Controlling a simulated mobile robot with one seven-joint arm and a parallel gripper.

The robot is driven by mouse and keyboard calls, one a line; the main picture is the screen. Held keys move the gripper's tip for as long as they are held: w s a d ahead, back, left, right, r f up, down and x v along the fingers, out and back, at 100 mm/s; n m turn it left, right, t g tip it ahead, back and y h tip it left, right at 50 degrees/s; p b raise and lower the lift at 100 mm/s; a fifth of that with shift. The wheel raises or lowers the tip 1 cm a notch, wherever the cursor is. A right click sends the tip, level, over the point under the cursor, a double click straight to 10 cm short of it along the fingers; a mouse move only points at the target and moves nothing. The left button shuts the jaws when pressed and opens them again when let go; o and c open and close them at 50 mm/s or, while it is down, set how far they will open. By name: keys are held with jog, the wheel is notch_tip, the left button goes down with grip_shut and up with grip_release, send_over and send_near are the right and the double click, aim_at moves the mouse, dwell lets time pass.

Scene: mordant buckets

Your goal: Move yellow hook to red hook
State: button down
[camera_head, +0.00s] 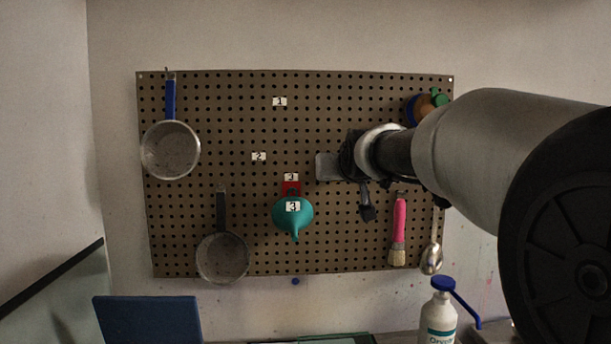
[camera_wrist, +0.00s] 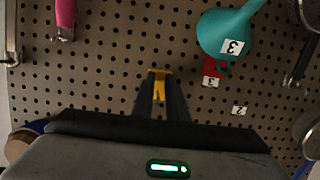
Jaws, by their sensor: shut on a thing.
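The yellow hook (camera_wrist: 158,86) is between the fingertips of my gripper (camera_wrist: 160,90) in the wrist view, close in front of the pegboard. My gripper is shut on it. I cannot tell whether the hook touches the board, and I do not see it in the head view. The red hook (camera_head: 291,187) is on the board, left of my gripper (camera_head: 328,167) in the head view. A teal funnel (camera_head: 293,222) hangs at the red hook and covers its lower part. The red hook also shows in the wrist view (camera_wrist: 212,68), right of the yellow hook.
The pegboard (camera_head: 230,130) holds two pans (camera_head: 170,150) (camera_head: 222,258) at left. A pink-handled brush (camera_head: 399,225) and a spoon (camera_head: 432,258) hang at right. Number labels mark the board. A white bottle (camera_head: 438,320) stands below. The board's upper middle is free.

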jog(key=shift+w, duration=0.45)
jog(key=c, duration=1.7)
grip_release()
jog(key=shift+o, duration=0.2)
jog(key=v, duration=1.7)
jog(key=shift+s, duration=0.15)
